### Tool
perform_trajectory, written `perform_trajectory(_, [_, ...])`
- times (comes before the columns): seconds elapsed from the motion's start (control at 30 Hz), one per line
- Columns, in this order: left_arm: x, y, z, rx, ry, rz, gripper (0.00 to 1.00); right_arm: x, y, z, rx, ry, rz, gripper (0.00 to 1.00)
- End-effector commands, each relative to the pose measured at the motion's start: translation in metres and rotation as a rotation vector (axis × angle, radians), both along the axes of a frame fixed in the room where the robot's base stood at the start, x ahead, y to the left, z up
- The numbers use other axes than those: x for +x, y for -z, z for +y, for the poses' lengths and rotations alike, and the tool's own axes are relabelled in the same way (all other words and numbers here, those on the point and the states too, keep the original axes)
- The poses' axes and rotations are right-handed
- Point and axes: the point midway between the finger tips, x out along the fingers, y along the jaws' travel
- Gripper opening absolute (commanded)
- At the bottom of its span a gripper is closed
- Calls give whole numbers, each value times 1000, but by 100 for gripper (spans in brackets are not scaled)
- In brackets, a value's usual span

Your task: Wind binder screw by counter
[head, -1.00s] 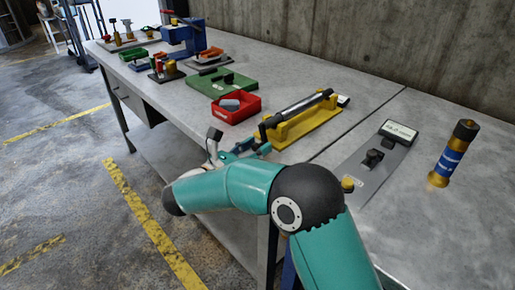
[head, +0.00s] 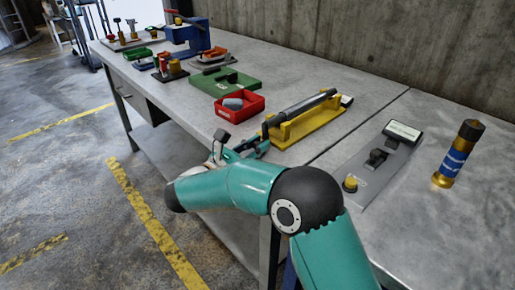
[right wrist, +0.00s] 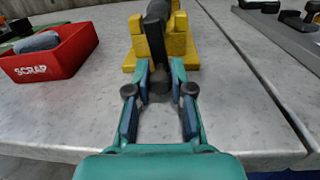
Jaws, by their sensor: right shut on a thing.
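The binder is a yellow block (head: 312,128) with a long dark screw bar (head: 302,105) along its top, near the front table edge. In the right wrist view the yellow block (right wrist: 178,46) is straight ahead, and a dark bar (right wrist: 155,35) points toward me, with a dark rounded end low between my fingers. My right gripper (right wrist: 160,82) is shut on this near end of the binder screw. In the head view, my right gripper (head: 252,147) is partly hidden by my teal arm. A grey counter plate (head: 380,172) has a small display (head: 402,131), too small to read. My left gripper is not in view.
A red SCRAP bin (head: 240,107) with a grey piece inside stands left of the binder. A green block (head: 226,82) and a blue press (head: 187,38) are farther back. A gold-blue cylinder (head: 456,158) stands at right. A seam divides the tables.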

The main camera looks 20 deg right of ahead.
Motion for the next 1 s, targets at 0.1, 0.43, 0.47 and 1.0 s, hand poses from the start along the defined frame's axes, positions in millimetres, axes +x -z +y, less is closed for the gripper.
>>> perform_trajectory(0.1, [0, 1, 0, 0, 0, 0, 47, 1, 1, 1, 12, 0, -33, 0])
perform_trajectory(0.43, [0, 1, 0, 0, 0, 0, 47, 1, 1, 1, 12, 0, -30, 40])
perform_trajectory(0.47, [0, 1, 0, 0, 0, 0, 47, 1, 1, 1, 12, 0, -30, 45])
perform_trajectory(1.0, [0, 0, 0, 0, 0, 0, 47, -6, 1, 17, 10, -3, -30, 47])
